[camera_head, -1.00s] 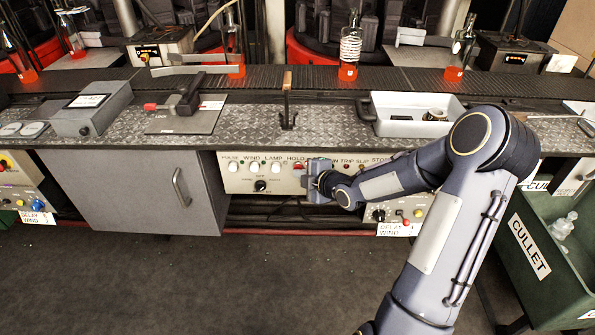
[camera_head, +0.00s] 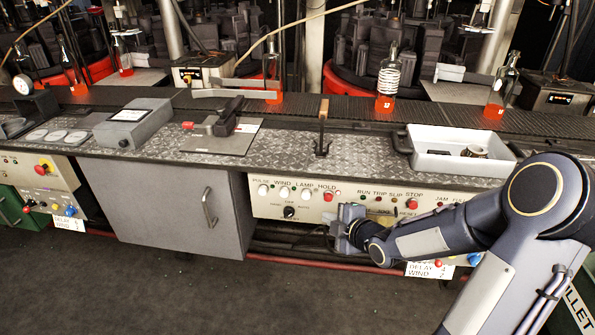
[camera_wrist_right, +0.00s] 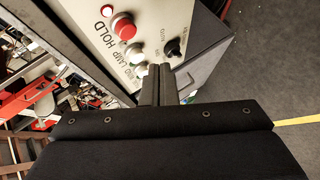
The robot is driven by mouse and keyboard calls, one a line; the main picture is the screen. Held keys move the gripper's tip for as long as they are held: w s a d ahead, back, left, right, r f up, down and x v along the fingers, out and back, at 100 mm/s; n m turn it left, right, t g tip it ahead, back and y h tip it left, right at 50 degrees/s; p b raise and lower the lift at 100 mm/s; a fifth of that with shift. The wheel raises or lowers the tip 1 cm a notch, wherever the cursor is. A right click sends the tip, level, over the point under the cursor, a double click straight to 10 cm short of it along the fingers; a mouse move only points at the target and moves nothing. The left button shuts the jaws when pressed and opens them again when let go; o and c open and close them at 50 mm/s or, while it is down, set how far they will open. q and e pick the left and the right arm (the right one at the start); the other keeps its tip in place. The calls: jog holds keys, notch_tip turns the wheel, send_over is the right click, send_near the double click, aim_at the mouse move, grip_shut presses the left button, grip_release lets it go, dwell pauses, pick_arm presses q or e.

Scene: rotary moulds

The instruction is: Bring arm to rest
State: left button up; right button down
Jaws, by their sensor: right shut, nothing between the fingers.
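My right arm comes in from the right in the head view. Its gripper (camera_head: 343,224) is in front of the lower part of the control panel (camera_head: 300,197), below the bench edge. In the right wrist view the gripper's fingers (camera_wrist_right: 157,84) are together and empty, pointing at the panel near the HOLD button (camera_wrist_right: 124,27) and a black knob (camera_wrist_right: 175,47). Whether the fingertips touch the panel cannot be told. My left gripper is not in view.
The bench carries a grey box (camera_head: 133,123), a metal plate (camera_head: 222,136) with a black-handled tool, and a white tray (camera_head: 462,160). Orange-glowing bottles (camera_head: 387,85) stand on the conveyor behind. A grey cabinet door (camera_head: 160,205) is left of the panel. The floor (camera_head: 250,300) in front is clear.

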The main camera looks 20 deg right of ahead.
jog(key=s+a+r+m+g+h+p, duration=0.25)
jog(key=s+r+m+p, duration=0.35)
jog(key=s+r+m, duration=0.4)
jog(key=s+a+r+m+g+y+p, duration=0.2)
jog(key=s+a+r+m, duration=0.1)
jog(key=s, duration=0.5)
jog(key=s+a+r+m+g+y+p, duration=0.2)
jog(key=s+a+r+m, duration=0.2)
jog(key=s, duration=0.4)
jog(key=shift+a+m+g, duration=0.35)
jog(key=shift+a+m, duration=0.05)
jog(key=shift+a, duration=0.4)
jog(key=shift+s+y, duration=0.1)
jog(key=shift+y, duration=0.15)
